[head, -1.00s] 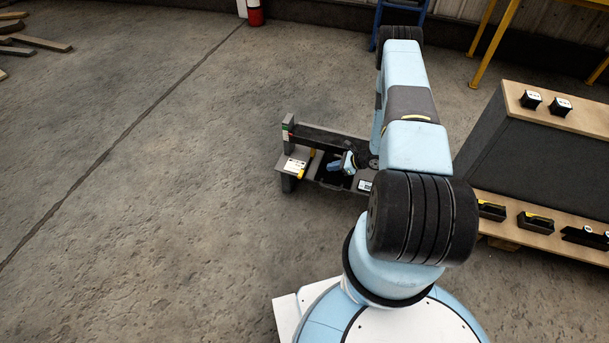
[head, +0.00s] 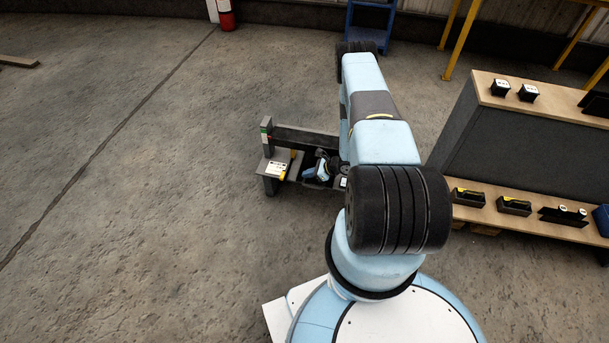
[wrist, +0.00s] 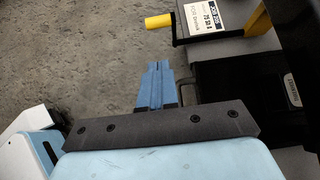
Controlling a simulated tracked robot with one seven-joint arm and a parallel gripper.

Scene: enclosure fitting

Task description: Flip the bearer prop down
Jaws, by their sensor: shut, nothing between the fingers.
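The grey enclosure bench (head: 305,136) stands on the floor left of my arm. At its left end is a grey block with a white label plate (head: 275,168), also in the wrist view (wrist: 207,16). A yellow grip (wrist: 158,21) sticks out left of that block, and a yellow strip (head: 293,163) runs along its other side. I cannot tell for sure which yellow part belongs to the bearer prop. My gripper (wrist: 158,66) shows blue fingers together, empty, short of the block and apart from the yellow grip. In the head view it is small beside the block.
A shelf unit (head: 530,115) with black and yellow boxes (head: 514,205) stands to the right. A blue ladder (head: 370,25) and a red extinguisher (head: 226,18) are at the back.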

